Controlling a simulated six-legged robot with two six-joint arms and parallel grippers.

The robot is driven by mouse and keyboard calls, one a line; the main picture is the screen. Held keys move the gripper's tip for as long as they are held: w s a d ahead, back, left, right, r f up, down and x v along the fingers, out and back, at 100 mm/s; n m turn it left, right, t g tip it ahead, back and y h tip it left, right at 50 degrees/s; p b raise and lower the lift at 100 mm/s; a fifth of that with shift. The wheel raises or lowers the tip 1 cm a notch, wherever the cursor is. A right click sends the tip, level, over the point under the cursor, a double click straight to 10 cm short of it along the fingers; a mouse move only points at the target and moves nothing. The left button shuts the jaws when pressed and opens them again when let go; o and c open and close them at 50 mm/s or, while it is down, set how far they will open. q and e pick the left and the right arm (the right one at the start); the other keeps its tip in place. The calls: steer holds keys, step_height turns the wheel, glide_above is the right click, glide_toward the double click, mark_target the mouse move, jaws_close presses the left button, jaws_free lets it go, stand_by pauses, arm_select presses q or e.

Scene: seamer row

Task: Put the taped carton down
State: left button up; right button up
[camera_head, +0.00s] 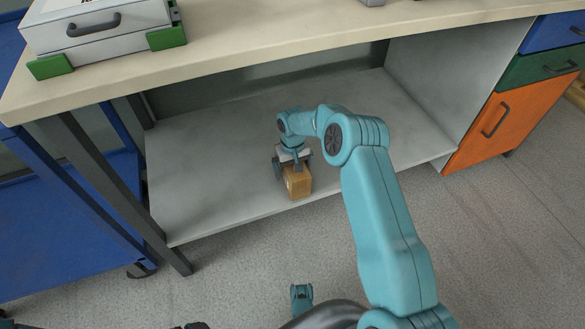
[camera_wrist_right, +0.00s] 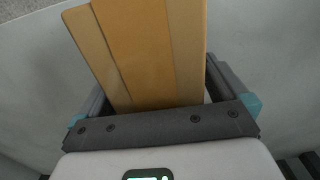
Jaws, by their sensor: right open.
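The taped carton (camera_head: 298,185), a small brown box, is at the front edge of the grey lower shelf (camera_head: 215,170) under the workbench and seems to stand upright on it. My right gripper (camera_head: 292,170) is above the carton with a finger on either side, jaws open. In the right wrist view the carton (camera_wrist_right: 150,50), with a darker tape band down its middle, lies between the spread fingers; their tips are hidden. I cannot tell whether a finger touches it. My left gripper is not in view.
The workbench top (camera_head: 290,50) hangs over the shelf, with a grey case (camera_head: 95,25) in green holders on it. The shelf is clear left, behind and right of the carton. Dark legs (camera_head: 105,185) stand at left, an orange cabinet door (camera_head: 490,125) at right.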

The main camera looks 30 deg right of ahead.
step_height(320, 180, up, 12)
steer(key=p, duration=0.4)
steer(key=shift+f, duration=0.1)
